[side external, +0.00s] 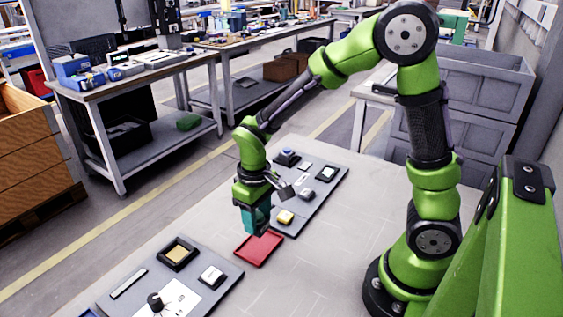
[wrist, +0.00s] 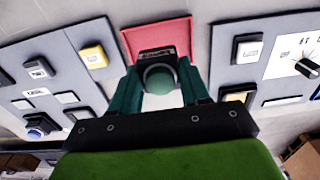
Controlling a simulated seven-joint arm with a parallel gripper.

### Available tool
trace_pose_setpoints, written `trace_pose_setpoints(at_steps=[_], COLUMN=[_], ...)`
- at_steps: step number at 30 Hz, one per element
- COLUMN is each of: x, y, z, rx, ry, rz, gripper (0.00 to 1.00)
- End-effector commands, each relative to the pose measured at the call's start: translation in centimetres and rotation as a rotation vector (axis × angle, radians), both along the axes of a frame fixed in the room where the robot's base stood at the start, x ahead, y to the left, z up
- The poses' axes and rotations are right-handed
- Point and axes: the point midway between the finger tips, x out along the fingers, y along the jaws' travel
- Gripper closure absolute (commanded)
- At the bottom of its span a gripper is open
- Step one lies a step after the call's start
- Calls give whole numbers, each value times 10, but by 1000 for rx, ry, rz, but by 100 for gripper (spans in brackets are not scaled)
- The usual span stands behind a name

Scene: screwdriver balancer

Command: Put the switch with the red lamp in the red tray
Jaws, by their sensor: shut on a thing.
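The red tray (side external: 258,249) lies flat on the table between two grey panels. It also shows in the wrist view (wrist: 158,34), just beyond my fingertips. My gripper (side external: 254,228) points down over the tray's rear left part. In the wrist view my gripper (wrist: 159,72) is shut on a switch (wrist: 156,54) with a dark square body and a rounded grey-green part between the teal fingers. No red lamp shows on it from this angle. The held switch cannot be made out in the side view. Whether it touches the tray cannot be told.
The rear panel (side external: 318,212) carries a yellow switch (side external: 285,217), a blue button (side external: 287,157) and other switches. The front panel (side external: 222,292) carries a square switch (side external: 178,254), a white switch (side external: 211,276) and a black knob (side external: 155,301). The table right of the tray is clear.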

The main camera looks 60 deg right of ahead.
Motion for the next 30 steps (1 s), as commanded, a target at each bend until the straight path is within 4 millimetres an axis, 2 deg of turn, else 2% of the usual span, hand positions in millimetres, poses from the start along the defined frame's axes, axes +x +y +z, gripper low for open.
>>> trace_pose_setpoints(at_steps=[12,25,26,30], x=[0,0,0,0], y=[-1,-1,-1,-1], z=[-52,-58,-58,-57], rx=[0,0,0,0], ry=[2,0,-1,-1], rz=[0,2,2,2], gripper=[85,85,49,29])
